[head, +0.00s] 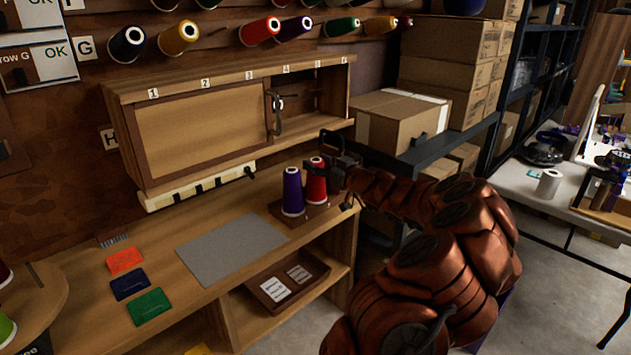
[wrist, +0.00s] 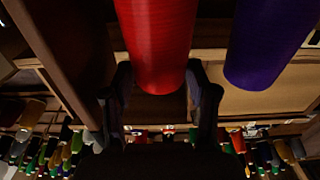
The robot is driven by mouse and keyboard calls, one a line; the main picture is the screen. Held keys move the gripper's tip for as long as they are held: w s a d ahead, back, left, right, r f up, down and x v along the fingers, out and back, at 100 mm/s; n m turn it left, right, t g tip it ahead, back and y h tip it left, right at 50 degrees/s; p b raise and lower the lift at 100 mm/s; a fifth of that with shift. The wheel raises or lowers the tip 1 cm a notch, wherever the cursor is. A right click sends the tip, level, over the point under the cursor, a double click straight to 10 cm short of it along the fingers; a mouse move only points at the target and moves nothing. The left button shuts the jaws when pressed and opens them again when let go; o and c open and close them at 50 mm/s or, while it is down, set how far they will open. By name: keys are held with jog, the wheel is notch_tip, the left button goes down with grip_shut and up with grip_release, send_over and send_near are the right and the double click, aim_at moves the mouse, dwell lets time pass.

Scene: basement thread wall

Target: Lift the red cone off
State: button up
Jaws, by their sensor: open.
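The red cone (head: 317,188) stands upright on a small dark wooden base (head: 279,215) at the right end of the workbench. The purple cone (head: 293,192) stands close on its left. My gripper (head: 334,165) is at the red cone's upper right side and hides part of it. In the wrist view, the open fingers (wrist: 163,80) lie on either side of the red cone (wrist: 158,35), with narrow gaps visible. The purple cone (wrist: 265,45) is outside the fingers, to the right in that view.
A wooden cabinet (head: 200,115) with numbered slots stands behind the cones. A grey mat (head: 232,248) and orange, blue and green cards lie left on the bench. A brown tray (head: 310,262) sits on the lower shelf. Cardboard boxes (head: 400,125) are at the back right.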

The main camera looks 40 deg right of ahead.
jog(key=shift+w, duration=0.5)
jog(key=shift+c, duration=0.4)
grip_shut()
